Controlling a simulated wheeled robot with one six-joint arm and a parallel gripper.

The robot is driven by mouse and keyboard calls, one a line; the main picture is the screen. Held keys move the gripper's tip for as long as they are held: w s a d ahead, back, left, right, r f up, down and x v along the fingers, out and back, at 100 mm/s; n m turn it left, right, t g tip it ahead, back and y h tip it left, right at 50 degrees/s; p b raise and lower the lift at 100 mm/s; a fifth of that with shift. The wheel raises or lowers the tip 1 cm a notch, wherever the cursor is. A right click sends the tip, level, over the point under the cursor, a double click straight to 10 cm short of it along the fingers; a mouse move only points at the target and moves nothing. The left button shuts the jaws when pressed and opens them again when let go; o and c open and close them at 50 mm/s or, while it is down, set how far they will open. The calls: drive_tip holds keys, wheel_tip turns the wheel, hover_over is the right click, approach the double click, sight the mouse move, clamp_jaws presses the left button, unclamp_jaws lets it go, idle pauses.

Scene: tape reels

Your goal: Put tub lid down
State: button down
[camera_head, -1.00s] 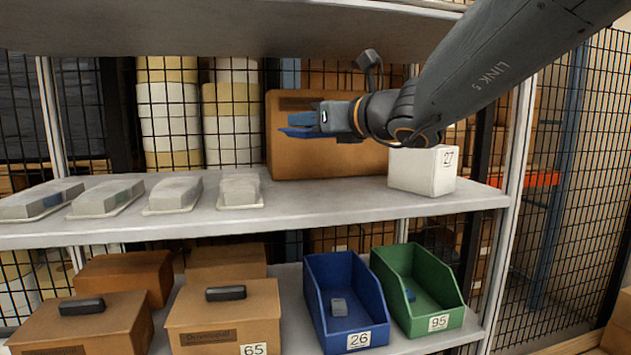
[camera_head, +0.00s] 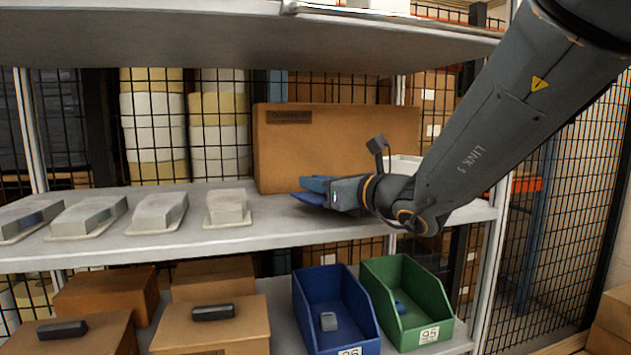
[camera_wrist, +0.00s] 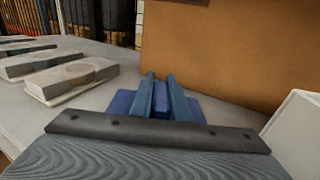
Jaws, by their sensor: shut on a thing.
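The tub lid (camera_head: 308,200) is a flat dark blue plate, seen nearly edge-on in the head view. My gripper (camera_head: 316,184) is shut on it, just in front of the large brown carton. In the wrist view, the blue finger pads of my gripper (camera_wrist: 160,80) pinch a raised ridge in the middle of the lid (camera_wrist: 121,102). The lid looks level and is at or just above the middle shelf (camera_head: 265,230). I cannot tell whether it touches the shelf.
The brown carton (camera_head: 330,140) stands close behind the lid. A white box (camera_wrist: 298,135) is at its right, mostly hidden by my arm in the head view. Several grey wrapped blocks (camera_head: 228,205) lie left. Blue (camera_head: 312,310) and green bins (camera_head: 378,290) stand below.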

drive_tip(key=shift+f+b, duration=0.65)
drive_tip(key=shift+b, duration=0.2)
drive_tip(key=c, duration=1.7)
unclamp_jaws()
drive_tip(key=shift+r, duration=0.1)
drive_tip(key=shift+r+p, duration=0.75)
drive_tip(key=shift+p, duration=0.35)
drive_tip(key=b+v, duration=0.2)
drive_tip(key=v, duration=1)
drive_tip(key=shift+f+b, duration=0.15)
drive_tip(key=shift+b, duration=0.25)
